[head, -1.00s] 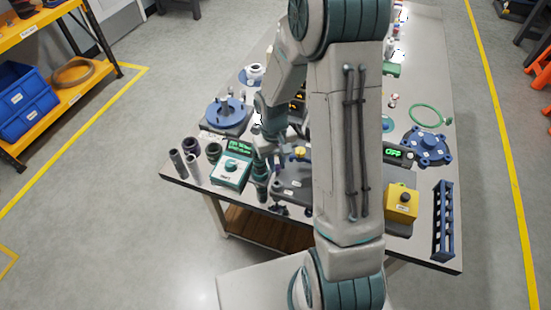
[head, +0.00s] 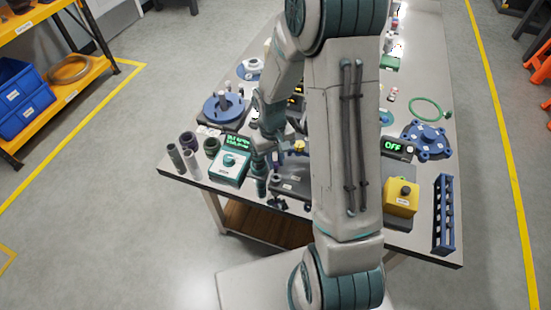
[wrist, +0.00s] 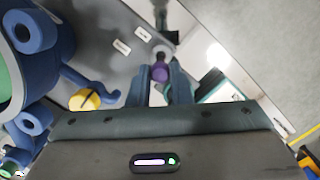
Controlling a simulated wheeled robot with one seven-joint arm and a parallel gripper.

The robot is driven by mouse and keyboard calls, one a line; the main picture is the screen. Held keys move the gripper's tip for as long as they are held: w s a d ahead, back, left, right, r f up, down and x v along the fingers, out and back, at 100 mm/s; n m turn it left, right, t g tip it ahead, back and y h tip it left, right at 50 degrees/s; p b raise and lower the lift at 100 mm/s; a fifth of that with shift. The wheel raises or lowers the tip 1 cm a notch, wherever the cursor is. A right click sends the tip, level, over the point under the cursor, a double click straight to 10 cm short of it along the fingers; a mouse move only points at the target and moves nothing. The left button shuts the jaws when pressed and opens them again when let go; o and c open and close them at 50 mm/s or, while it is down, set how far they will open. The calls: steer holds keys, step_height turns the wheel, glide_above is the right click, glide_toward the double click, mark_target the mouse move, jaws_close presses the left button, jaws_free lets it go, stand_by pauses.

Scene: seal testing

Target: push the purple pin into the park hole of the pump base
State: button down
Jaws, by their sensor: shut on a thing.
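The purple pin (wrist: 160,73) stands between the fingertips of my gripper (wrist: 160,79) in the wrist view. My gripper is shut on the pin. A pale round collar (wrist: 163,54) shows just beyond the pin, close to it; I cannot tell whether the pin is inside it. The dark grey pump base (wrist: 105,25) lies under the fingers, with small white labels near the collar. The base also shows in the head view (head: 292,187), partly behind my arm. The park hole itself cannot be made out. My fingertips are not clear in the head view.
A blue pump body (wrist: 62,45) and a yellow knob (wrist: 85,99) are left of the fingers in the wrist view. A teal-and-white control box (head: 230,167) stands left of the base. A yellow button box (head: 401,198) and blue rack (head: 444,215) are at the right.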

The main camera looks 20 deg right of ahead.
mark_target(275, 172)
steer(key=shift+f, duration=0.15)
steer(key=shift+f+b, duration=1)
steer(key=shift+f, duration=0.15)
steer(key=shift+f+b, duration=0.55)
steer(key=shift+b, duration=0.05)
steer(key=shift+f+b, duration=0.6)
steer(key=shift+f, duration=0.1)
stand_by(0.9)
steer(key=c, duration=1.2)
jaws_free()
steer(key=shift+c, duration=0.2)
steer(key=shift+r+p, duration=1.8)
steer(key=shift+r, duration=0.7)
